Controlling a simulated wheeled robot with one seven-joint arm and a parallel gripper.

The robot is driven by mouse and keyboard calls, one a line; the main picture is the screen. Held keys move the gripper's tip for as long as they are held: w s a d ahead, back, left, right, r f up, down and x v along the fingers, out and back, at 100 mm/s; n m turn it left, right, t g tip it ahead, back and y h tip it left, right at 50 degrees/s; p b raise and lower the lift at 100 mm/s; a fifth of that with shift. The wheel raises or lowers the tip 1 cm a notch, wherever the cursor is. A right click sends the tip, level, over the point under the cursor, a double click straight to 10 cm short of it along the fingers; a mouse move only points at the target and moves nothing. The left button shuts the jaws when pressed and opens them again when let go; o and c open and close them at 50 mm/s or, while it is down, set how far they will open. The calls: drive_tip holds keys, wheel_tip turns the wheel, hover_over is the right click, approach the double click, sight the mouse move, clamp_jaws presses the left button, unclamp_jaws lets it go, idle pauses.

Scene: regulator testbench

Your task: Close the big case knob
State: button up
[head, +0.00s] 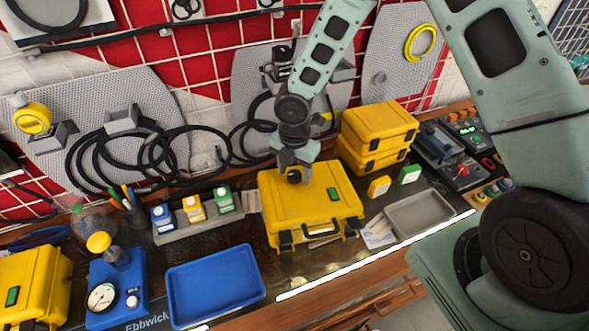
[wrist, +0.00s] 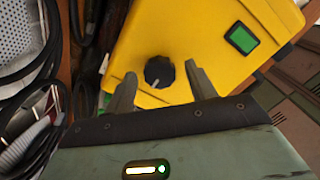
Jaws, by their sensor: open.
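The big yellow case (head: 318,205) sits closed on the bench in the middle of the head view. Its lid (wrist: 215,35) fills the upper part of the wrist view. The black knob (wrist: 159,72) stands on the lid near its edge, with a pale pointer line on it. In the head view, my gripper hides most of the knob. My gripper (wrist: 161,82) is open, with one finger on each side of the knob, and neither finger visibly touches it. In the head view my gripper (head: 295,172) points down over the case's back left part. A green label (wrist: 241,38) is on the lid.
Two stacked yellow cases (head: 376,135) stand behind to the right. A rack of small bottles (head: 195,212) is left of the big case, and a blue tray (head: 215,285) is at front left. A grey tray (head: 420,214) lies to the right. Black hoses (head: 150,150) hang behind.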

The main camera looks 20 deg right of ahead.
drive_tip(key=c, duration=1)
drive_tip(key=shift+m, duration=0.3)
drive_tip(key=m+b, duration=0.1)
drive_tip(key=m, duration=0.2)
drive_tip(key=shift+m+b, duration=0.35)
drive_tip(key=shift+m, duration=0.05)
drive_tip(key=m+b, duration=0.1)
drive_tip(key=m, duration=0.3)
drive_tip(key=shift+w+m+b, duration=0.1)
drive_tip(key=shift+m+b, duration=0.2)
drive_tip(key=m+b, duration=0.1)
drive_tip(key=m, duration=0.3)
drive_tip(key=shift+g, duration=0.3)
drive_tip(key=shift+m+b, duration=0.9)
drive_tip(key=shift+m, duration=1.5)
